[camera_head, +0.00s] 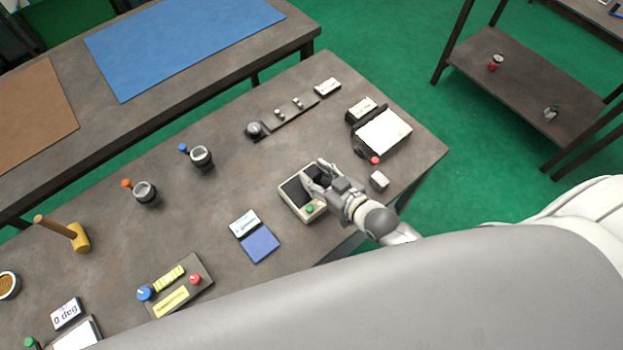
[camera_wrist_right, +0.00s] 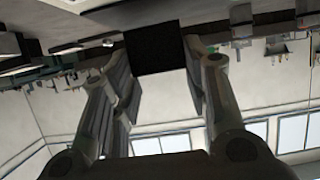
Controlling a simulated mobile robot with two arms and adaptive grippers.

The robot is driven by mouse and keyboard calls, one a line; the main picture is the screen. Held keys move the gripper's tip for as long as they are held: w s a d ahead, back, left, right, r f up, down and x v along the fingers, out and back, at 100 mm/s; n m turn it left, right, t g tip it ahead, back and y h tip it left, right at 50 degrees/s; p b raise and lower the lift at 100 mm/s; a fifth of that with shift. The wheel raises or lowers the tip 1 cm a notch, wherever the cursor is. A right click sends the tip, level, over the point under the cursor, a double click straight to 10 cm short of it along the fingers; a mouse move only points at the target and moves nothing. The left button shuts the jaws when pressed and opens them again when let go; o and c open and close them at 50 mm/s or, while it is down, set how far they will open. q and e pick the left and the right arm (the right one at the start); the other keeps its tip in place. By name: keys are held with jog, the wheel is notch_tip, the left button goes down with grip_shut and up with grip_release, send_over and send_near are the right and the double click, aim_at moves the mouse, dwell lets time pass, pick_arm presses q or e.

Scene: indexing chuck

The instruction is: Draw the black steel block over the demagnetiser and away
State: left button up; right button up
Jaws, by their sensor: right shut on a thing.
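The demagnetiser (camera_head: 290,199) is a cream box with a dark top plate and a green button, near the table's front edge in the head view. My right gripper (camera_head: 312,178) is over its dark top. In the right wrist view, the black steel block (camera_wrist_right: 155,50) is a dark square between the two fingers of my right gripper (camera_wrist_right: 160,75), which is shut on it. In the head view the block blends with the dark plate and the fingers, so I cannot tell whether it touches the plate. My left gripper is not in view.
A small white block (camera_head: 379,180) and a white-topped device with a red button (camera_head: 383,134) stand right of the demagnetiser. A blue pad (camera_head: 261,245) with a white card lies to its left. Bare table (camera_head: 245,180) is clear behind and left.

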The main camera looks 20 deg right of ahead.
jog(key=shift+w+d+r, duration=0.1)
jog(key=shift+w+d, duration=0.2)
jog(key=shift+d, duration=0.45)
jog(key=shift+w+d, duration=0.3)
jog(key=shift+d, duration=0.45)
notch_tip(320, 180, up, 3)
jog(key=p, duration=0.3)
jog(key=shift+r, duration=0.15)
notch_tip(320, 180, up, 9)
jog(key=p, duration=0.2)
